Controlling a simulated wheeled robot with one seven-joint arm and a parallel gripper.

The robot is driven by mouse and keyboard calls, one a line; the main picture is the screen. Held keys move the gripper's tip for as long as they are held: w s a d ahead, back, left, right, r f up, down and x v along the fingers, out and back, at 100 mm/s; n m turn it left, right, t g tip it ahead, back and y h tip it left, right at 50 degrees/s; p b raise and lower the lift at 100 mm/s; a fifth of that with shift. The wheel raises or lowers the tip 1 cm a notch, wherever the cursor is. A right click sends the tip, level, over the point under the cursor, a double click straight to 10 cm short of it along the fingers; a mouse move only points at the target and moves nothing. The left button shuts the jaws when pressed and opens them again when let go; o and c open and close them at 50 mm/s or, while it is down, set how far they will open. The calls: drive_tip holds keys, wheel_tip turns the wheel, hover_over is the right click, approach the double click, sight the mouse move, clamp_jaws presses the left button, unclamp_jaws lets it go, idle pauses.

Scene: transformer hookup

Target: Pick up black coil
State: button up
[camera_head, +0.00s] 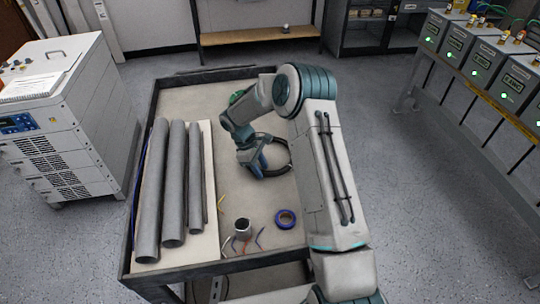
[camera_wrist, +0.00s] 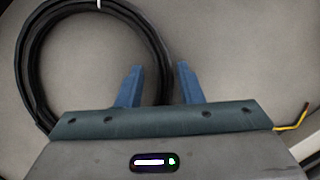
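The black coil (camera_head: 287,153) lies flat on the cart top, partly hidden behind my arm in the head view. In the wrist view the black coil (camera_wrist: 38,62) is a thick ring of bundled cable with a white tie at its top. My gripper (camera_head: 259,170) is low over the coil's near side. In the wrist view my gripper (camera_wrist: 158,84) has its two blue fingers apart. The coil's right side passes between the fingers or beneath them; I cannot tell how deep they reach.
The cart (camera_head: 185,87) has a raised dark rim. A white cabinet (camera_head: 62,120) stands left of the cart.

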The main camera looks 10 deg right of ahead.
drive_tip(key=shift+f, duration=0.1)
drive_tip(key=shift+c, duration=0.5)
clamp_jaws()
idle(0.9)
